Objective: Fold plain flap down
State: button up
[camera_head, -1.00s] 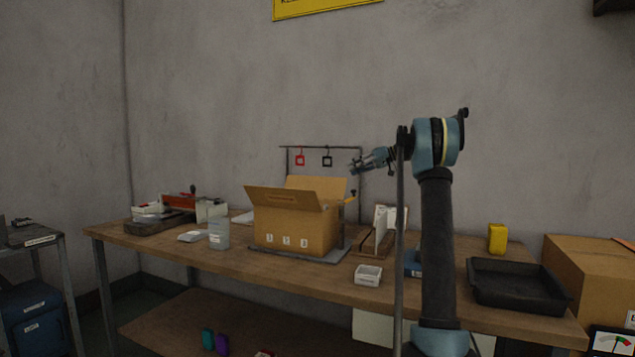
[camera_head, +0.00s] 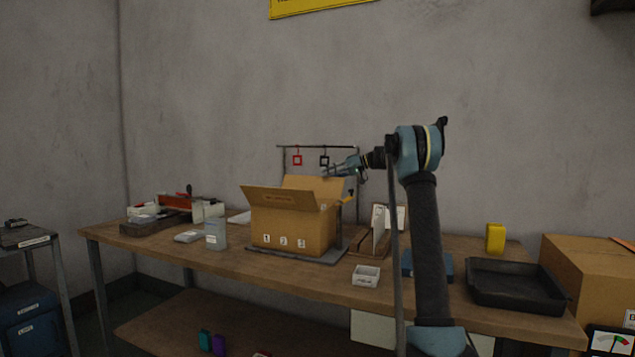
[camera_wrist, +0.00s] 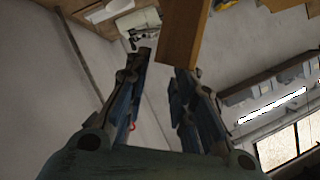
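An open cardboard box (camera_head: 292,229) stands on the workbench with its flaps up. Its front flap (camera_head: 280,198) tilts outward and bears a faint marking. The back flap (camera_head: 312,184) stands up behind it and looks plain. A side flap shows at the right of the box. My gripper (camera_head: 327,171) is just above the back flap's top right corner, reaching in from the right. In the wrist view, my gripper (camera_wrist: 167,66) has its two fingers apart, with a brown cardboard strip (camera_wrist: 184,32) beyond and between the tips. I cannot tell whether they touch.
A dark rail with a red tag (camera_head: 297,160) and a black tag (camera_head: 324,161) stands behind the box, close to my gripper. A rack with upright cards (camera_head: 378,220) and a small white tray (camera_head: 366,276) are right of the box.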

aim_at(317, 177)
jog(key=shift+x, duration=3)
grip_shut()
